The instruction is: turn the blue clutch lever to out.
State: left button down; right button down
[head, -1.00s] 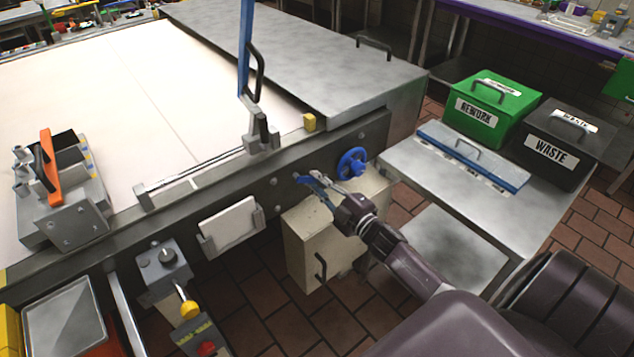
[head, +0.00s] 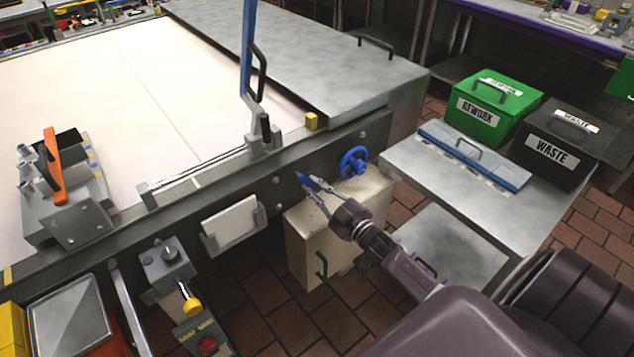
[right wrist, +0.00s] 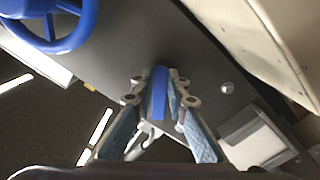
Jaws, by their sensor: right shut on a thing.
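The blue clutch lever (head: 306,181) sits on the dark side rail of the machine, left of the blue handwheel (head: 353,162). My right gripper (head: 313,190) reaches it from the lower right and is shut on it. In the right wrist view the lever (right wrist: 159,93) stands between the two fingertips (right wrist: 159,97). The fingers hide part of the lever in the head view. My left gripper is not in view.
The handwheel also shows at the upper left of the right wrist view (right wrist: 62,32). A cream cabinet (head: 310,245) stands below the rail. A white plate in a holder (head: 232,224) is left of the lever. A side table (head: 400,180) is to the right.

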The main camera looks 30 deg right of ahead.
jog(key=m, duration=0.1)
jog(key=a+m, duration=0.1)
jog(key=shift+a+f+m+p, duration=0.1)
jog(key=shift+f+m+p, duration=0.2)
jog(key=shift+f+m, duration=0.1)
jog(key=shift+s+a+f+m+p, duration=0.15)
jog(key=shift+a+m, duration=0.3)
jog(key=shift+m, duration=0.65)
jog(key=shift+a+m+p, duration=0.25)
jog(key=shift+a+m, duration=0.2)
jog(key=shift+m, duration=0.65)
jog(key=c, duration=1.9)
grip_release()
jog(key=s, duration=1.2)
jog(key=shift+d, duration=0.4)
